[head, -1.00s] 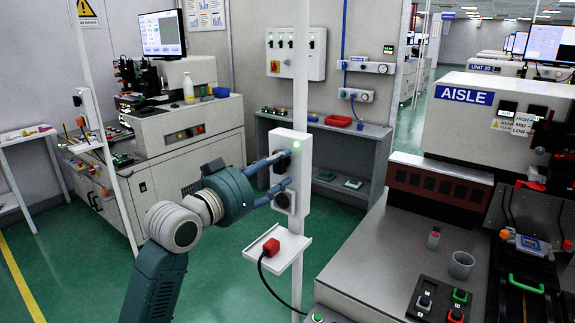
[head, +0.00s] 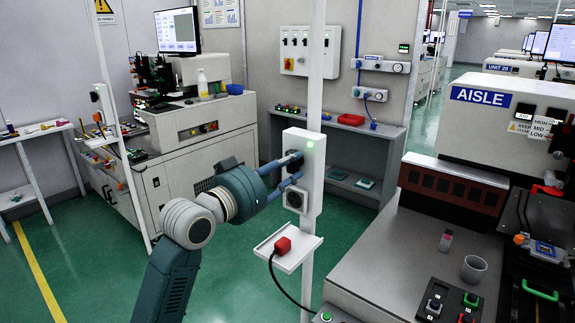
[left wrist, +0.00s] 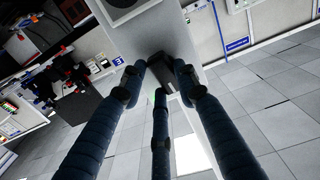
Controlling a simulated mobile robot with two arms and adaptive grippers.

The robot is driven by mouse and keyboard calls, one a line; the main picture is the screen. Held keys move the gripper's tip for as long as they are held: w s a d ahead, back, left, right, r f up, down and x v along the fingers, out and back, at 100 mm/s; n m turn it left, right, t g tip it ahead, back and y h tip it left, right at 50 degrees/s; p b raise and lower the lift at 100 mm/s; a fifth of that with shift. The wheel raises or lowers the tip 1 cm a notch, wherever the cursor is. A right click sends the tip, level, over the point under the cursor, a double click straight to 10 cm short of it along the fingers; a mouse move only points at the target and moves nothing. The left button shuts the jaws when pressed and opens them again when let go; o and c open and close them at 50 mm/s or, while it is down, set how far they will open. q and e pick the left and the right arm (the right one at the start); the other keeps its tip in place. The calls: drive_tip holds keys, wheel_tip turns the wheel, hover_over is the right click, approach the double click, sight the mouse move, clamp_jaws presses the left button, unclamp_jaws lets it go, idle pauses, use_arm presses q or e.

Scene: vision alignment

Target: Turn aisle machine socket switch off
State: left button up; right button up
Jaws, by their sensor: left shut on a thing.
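The white socket box (head: 313,180) is fixed to a white pole. A green light (head: 310,143) glows at its top. A dark switch knob (head: 293,158) is on its upper face, partly hidden by my fingers. A round dark socket (head: 295,199) is below it. My left gripper (head: 290,172) is at the box's face, shut on the switch knob. In the left wrist view the black knob (left wrist: 172,76) sits between the fingertips of my left gripper (left wrist: 160,80). Which way the knob is turned I cannot tell. My right gripper is not in view.
A white tray (head: 270,262) on the pole below the box holds a red plug (head: 282,245) with a black cable. The machine marked AISLE (head: 500,108) and its grey bench (head: 395,245) stand on the right. Green floor (head: 225,285) is free around the pole.

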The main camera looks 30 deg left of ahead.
use_arm(q)
drive_tip(key=shift+r+n+p, duration=0.2)
drive_tip(key=shift+n+p, duration=0.1)
drive_tip(key=shift+p, duration=0.1)
drive_tip(key=shift+a+r+n+p, duration=0.1)
drive_tip(key=shift+r+n+p, duration=0.05)
drive_tip(key=shift+n+p, duration=2.7)
drive_tip(key=shift+a+r+n+p, duration=0.1)
drive_tip(key=shift+n+p, duration=2.5)
drive_tip(key=shift+p, duration=0.45)
drive_tip(key=shift+r+n+p, duration=0.15)
drive_tip(key=shift+n+p, duration=2.6)
drive_tip(key=shift+p, duration=0.2)
drive_tip(key=o, duration=1.1)
drive_tip(key=shift+o, duration=0.4)
drive_tip(key=shift+w+f, duration=0.15)
drive_tip(key=shift+w, duration=0.05)
drive_tip(key=shift+s, duration=0.1)
